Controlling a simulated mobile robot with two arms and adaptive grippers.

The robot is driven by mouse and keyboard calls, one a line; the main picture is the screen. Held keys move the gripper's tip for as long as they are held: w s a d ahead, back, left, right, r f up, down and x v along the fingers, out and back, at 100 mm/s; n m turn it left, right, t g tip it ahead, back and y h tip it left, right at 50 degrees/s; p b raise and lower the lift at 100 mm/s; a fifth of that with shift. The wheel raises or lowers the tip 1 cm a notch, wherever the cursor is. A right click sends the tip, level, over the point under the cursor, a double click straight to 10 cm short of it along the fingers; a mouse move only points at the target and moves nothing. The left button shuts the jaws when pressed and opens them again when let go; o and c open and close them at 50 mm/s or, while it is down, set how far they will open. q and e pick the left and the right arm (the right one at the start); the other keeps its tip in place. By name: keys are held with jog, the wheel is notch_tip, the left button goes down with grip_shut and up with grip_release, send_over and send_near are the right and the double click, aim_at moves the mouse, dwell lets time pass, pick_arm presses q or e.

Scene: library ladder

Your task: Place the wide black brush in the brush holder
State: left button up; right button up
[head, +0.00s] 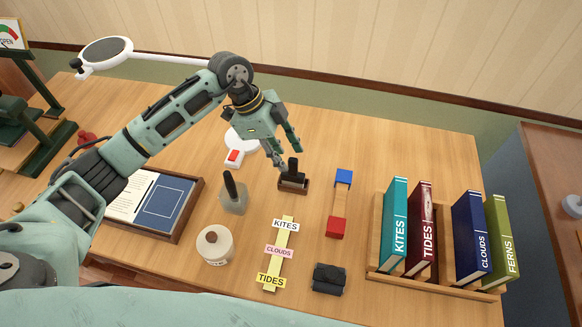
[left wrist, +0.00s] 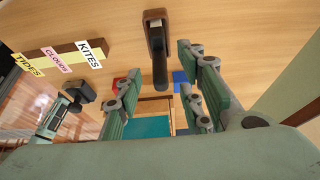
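The wide black brush (head: 293,177) appears to be the dark, block-shaped one with an upright black handle, seated on a small brown wooden base. In the left wrist view the brush (left wrist: 159,70) stands between and just beyond the finger tips. My left gripper (head: 291,157) is open and empty, just above and beside the handle; I cannot tell if it touches. A low black block-like item (head: 328,279) lies at the front. I cannot tell for sure which item is the brush holder. Part of my other arm, seemingly the right gripper (left wrist: 62,115), shows small in the wrist view.
A grey-based item with a black handle (head: 233,196) and a white round jar (head: 214,245) stand left. A book rack (head: 440,280) holds several books at right. The back right is clear.

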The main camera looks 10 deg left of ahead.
pick_arm(q)
jog(key=v, duration=0.5)
jog(key=shift+b, duration=0.35)
jog(key=shift+d+f, duration=0.1)
jog(key=shift+d, duration=0.05)
dwell(0.9)
